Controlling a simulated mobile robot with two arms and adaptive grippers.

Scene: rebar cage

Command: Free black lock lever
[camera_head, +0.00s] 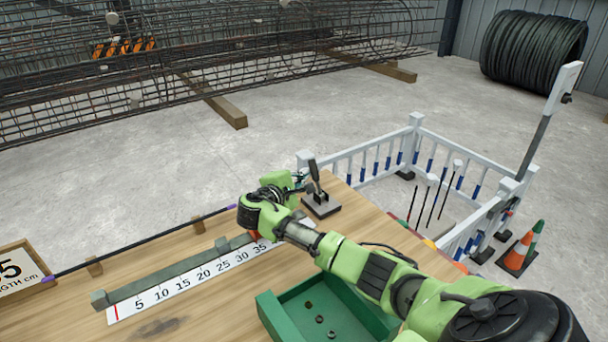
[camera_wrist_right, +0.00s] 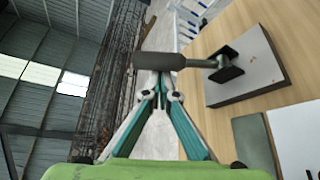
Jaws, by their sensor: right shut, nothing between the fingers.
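The black lock lever (camera_head: 313,171) stands up from a grey base plate (camera_head: 322,207) near the table's far right edge. In the right wrist view its thick dark handle (camera_wrist_right: 158,61) lies across the picture. A thin stem (camera_wrist_right: 205,63) joins it to a dark bracket on the plate (camera_wrist_right: 262,70). My right gripper (camera_head: 300,180) is just left of the lever. In the right wrist view its fingers (camera_wrist_right: 157,88) are shut and empty, with the tips at the handle's lower edge. I cannot tell whether they touch it. My left gripper is not in view.
A black rod (camera_head: 140,244) with purple ends rests on wooden supports, beside a numbered ruler (camera_head: 195,285) and grey-green bar (camera_head: 165,275). A green tray (camera_head: 290,325) holds several small dark pieces. A white railing (camera_head: 345,155) stands beyond the table's right edge.

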